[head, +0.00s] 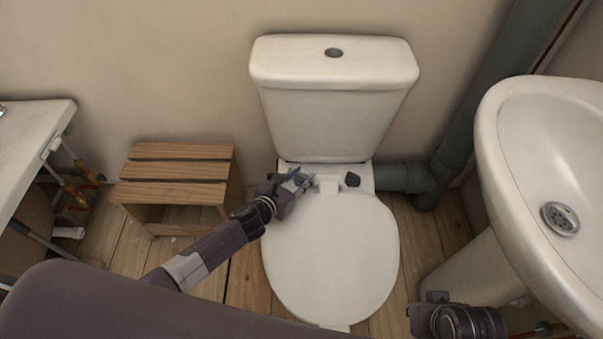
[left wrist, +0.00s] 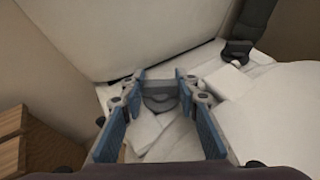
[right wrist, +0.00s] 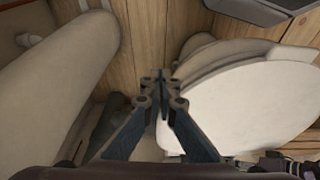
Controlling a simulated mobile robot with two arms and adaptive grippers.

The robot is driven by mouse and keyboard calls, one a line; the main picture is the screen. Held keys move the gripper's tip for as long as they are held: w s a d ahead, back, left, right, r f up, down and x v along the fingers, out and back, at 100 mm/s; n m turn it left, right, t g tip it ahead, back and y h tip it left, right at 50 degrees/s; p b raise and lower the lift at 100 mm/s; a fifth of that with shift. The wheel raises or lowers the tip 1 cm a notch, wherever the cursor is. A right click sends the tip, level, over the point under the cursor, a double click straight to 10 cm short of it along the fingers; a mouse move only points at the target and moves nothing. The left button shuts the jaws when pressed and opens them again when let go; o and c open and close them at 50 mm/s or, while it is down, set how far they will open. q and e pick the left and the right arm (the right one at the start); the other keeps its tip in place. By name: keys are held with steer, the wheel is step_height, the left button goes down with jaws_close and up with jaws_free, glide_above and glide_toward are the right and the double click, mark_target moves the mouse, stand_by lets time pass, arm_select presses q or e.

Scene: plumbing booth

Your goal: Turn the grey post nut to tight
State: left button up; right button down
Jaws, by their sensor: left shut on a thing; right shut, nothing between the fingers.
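The grey post nut (left wrist: 160,97) sits between the fingers of my left gripper (left wrist: 160,82) in the left wrist view, at the left rear hinge of the toilet seat. My left gripper is shut on this nut. In the head view my left gripper (head: 303,181) reaches the rear left of the toilet lid (head: 330,260), and its fingers hide most of the nut. A second, dark post nut (head: 350,179) sits at the right hinge, and also shows in the left wrist view (left wrist: 237,52). My right gripper (right wrist: 160,77) is shut and empty, beside the toilet bowl.
The cistern (head: 333,100) stands right behind the hinges. A slatted wooden stool (head: 178,170) is to the left. A washbasin (head: 540,120) and its pedestal (head: 470,270) are at the right. A grey waste pipe (head: 480,90) runs down behind, joining the toilet's back.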

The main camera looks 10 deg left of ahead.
arm_select(q)
steer(key=o, duration=0.9)
steer(key=v, duration=1.1)
steer(key=shift+s+a+r, duration=0.2)
steer(key=shift+s, duration=0.25)
